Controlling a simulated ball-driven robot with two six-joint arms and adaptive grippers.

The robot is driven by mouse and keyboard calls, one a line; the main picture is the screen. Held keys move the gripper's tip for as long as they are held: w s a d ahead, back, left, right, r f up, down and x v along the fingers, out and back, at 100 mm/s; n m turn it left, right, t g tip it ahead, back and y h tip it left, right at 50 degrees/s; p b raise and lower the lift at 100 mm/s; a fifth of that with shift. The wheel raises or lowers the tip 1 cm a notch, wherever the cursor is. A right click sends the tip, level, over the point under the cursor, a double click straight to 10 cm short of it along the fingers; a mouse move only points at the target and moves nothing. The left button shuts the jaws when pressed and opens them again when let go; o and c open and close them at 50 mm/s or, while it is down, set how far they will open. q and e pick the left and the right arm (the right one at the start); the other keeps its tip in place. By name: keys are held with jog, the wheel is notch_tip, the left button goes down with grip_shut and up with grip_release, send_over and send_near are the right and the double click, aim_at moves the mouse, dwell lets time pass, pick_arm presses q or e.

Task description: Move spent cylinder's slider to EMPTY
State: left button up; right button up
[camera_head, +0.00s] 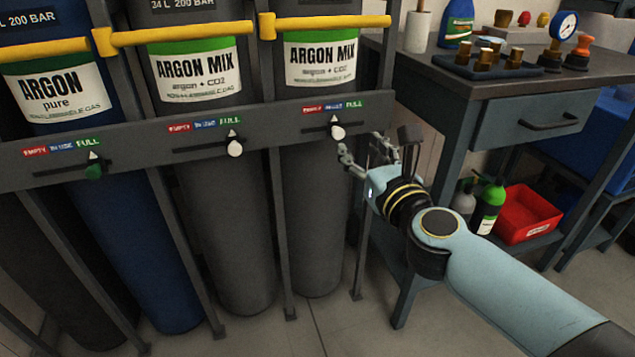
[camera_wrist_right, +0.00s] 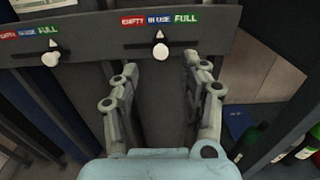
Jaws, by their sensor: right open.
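The right slider has a white knob (camera_head: 337,131) whose pointer stands under the blue IN USE field, on the rail below the right ARGON MIX cylinder (camera_head: 318,62). The middle slider's white knob (camera_head: 235,149) stands under FULL, below the other ARGON MIX cylinder (camera_head: 196,75). The left slider's green knob (camera_head: 94,171) stands under FULL, below the blue ARGON pure cylinder (camera_head: 58,92). My right gripper (camera_head: 362,150) is open and empty, just right of and below the right knob. In the right wrist view the right knob (camera_wrist_right: 160,52) shows ahead between the fingers, apart from them. My left gripper is out of view.
The grey rail (camera_head: 268,125) and yellow retaining bars hold the cylinders. A workbench (camera_head: 462,85) with brass fittings and a gauge stands to the right. On its lower shelf are a red bin (camera_head: 527,214) and a green bottle (camera_head: 488,205). Floor in front is clear.

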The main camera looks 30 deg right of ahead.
aim_at(340, 134)
jog(key=x, duration=0.3)
jog(key=f+x, duration=0.1)
jog(key=x, duration=0.7)
jog(key=shift+f+b, duration=0.35)
jog(key=shift+f, duration=0.05)
grip_shut()
